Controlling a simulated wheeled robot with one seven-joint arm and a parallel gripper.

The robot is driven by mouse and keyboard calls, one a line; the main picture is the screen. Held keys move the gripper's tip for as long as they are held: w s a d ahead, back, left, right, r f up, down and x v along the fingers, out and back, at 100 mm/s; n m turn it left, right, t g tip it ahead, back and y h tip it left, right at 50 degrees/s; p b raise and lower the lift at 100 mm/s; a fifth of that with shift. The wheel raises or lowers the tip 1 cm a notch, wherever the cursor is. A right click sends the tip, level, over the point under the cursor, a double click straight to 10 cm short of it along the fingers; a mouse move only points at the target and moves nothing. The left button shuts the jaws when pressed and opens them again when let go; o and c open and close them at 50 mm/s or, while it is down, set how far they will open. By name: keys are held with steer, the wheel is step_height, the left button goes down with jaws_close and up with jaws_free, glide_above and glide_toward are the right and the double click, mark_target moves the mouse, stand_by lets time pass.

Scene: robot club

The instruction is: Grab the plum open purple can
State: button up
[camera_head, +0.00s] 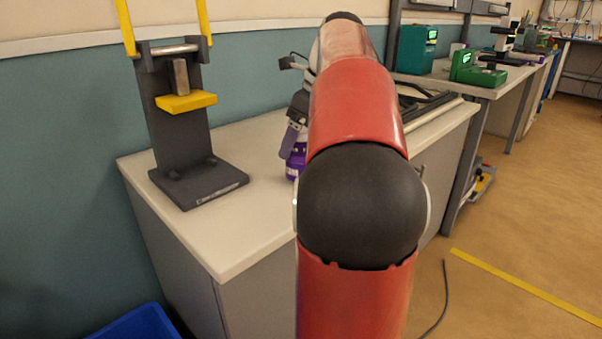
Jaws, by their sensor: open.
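A purple can (296,163) with a pale band stands on the white-topped counter, just left of my red and black arm. The arm hides its right side, and its top is covered by my gripper. My gripper (291,142) points down at the can, with a grey finger in front of its upper part. The jaws are open. The far finger is hidden, so I cannot tell whether the can sits between the fingers or whether they touch it.
A dark stand with a yellow block (187,102) is on the counter (226,239), left of the can. Dark equipment (424,101) lies behind my arm. A blue bin (140,325) is at lower left.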

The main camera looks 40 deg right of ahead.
steer(key=c, duration=1.3)
